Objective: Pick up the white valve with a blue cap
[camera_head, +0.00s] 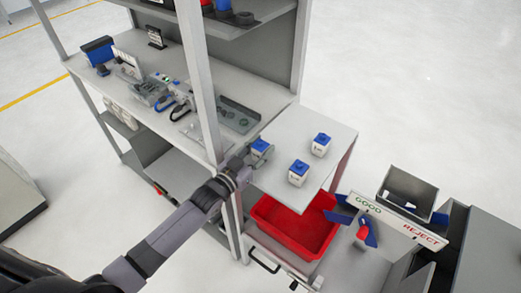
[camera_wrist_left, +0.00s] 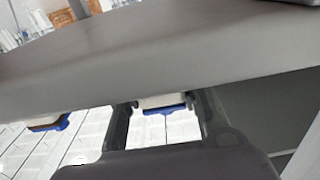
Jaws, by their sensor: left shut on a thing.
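Three small white valves with blue caps are at the grey side table (camera_head: 285,130). My left gripper (camera_head: 258,156) is shut on the leftmost valve (camera_head: 260,145), at the table's left end. In the left wrist view this held valve (camera_wrist_left: 165,103) sits between the two fingers (camera_wrist_left: 163,112), partly hidden by the grey table edge. The second valve (camera_head: 298,173) stands upright near the table's front edge. The third valve (camera_head: 321,145) stands upright further right. Another valve (camera_wrist_left: 48,122) shows at the left in the left wrist view. My right gripper is not in view.
A metal shelf post (camera_head: 197,75) rises close to my left arm. The workbench behind it holds tools and a grey tray (camera_head: 237,115). A red bin (camera_head: 262,212) lies below the side table. A GOOD/REJECT sign (camera_head: 398,222) and a dark open box (camera_head: 408,192) stand at the right.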

